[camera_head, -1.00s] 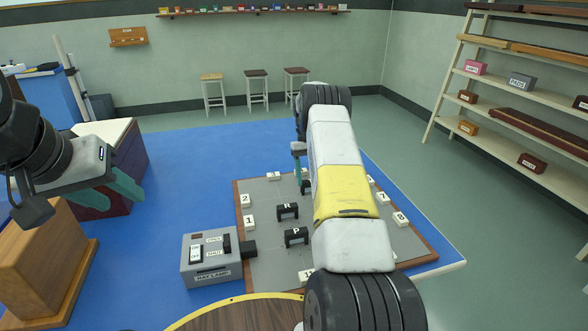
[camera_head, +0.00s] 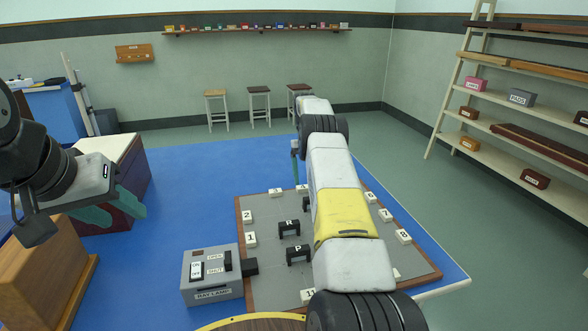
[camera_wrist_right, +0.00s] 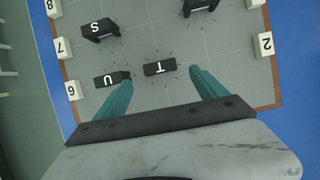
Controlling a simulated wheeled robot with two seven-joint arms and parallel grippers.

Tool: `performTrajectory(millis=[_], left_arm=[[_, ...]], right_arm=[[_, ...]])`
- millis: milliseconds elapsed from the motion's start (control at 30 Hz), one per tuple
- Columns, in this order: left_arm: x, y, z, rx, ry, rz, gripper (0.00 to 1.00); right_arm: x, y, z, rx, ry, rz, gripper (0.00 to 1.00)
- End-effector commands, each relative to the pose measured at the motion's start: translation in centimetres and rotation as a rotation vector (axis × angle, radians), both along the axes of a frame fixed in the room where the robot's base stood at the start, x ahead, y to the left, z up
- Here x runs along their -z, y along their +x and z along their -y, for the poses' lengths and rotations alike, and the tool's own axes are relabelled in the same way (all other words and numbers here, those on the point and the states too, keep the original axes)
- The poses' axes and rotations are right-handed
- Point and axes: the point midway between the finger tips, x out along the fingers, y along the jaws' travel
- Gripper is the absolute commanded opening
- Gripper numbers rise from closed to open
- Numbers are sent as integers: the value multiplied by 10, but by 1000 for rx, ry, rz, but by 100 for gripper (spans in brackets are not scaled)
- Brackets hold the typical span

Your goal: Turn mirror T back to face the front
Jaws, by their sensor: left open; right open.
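Mirror T (camera_wrist_right: 160,68) is a small black block with a white T label, standing on the grey board (camera_wrist_right: 190,45) in the right wrist view. My right gripper (camera_wrist_right: 159,80) is open, with its teal fingers pointing toward the board on either side of T. The left finger in that view overlaps the near end of black mirror U (camera_wrist_right: 111,79); I cannot tell whether they touch. In the head view my right arm hides T and most of that gripper. My left gripper (camera_head: 118,212) is open and empty, off to the left of the board.
Mirror S (camera_wrist_right: 101,30) stands beyond U. Mirrors R (camera_head: 289,228) and P (camera_head: 298,254) stand on the board, with white numbered blocks along its edges. A grey lamp box (camera_head: 213,277) sits at the left edge. Blue bench top (camera_head: 190,185) lies clear beyond.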

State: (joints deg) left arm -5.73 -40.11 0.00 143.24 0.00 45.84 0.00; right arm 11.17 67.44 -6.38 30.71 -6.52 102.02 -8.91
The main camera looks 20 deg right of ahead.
Motion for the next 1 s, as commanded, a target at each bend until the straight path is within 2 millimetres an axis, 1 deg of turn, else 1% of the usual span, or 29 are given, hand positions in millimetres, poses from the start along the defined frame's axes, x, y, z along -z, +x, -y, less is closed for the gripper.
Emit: performTrajectory(millis=[200,700,767,867,967,1000], left_arm=[[0,0,0,0,0,0,44],[0,0,0,0,0,0,44],[0,0,0,0,0,0,44],[0,0,0,0,0,0,44],[0,0,0,0,0,0,44],[0,0,0,0,0,0,44]], right_arm=[[-11,4,0,0,0,2,82],[-14,4,0,0,0,1,82],[-17,5,0,-1,0,6,82],[-34,6,-2,-1,1,31,82],[-68,5,-9,-5,3,84,82],[-84,3,-12,-6,5,110,82]])
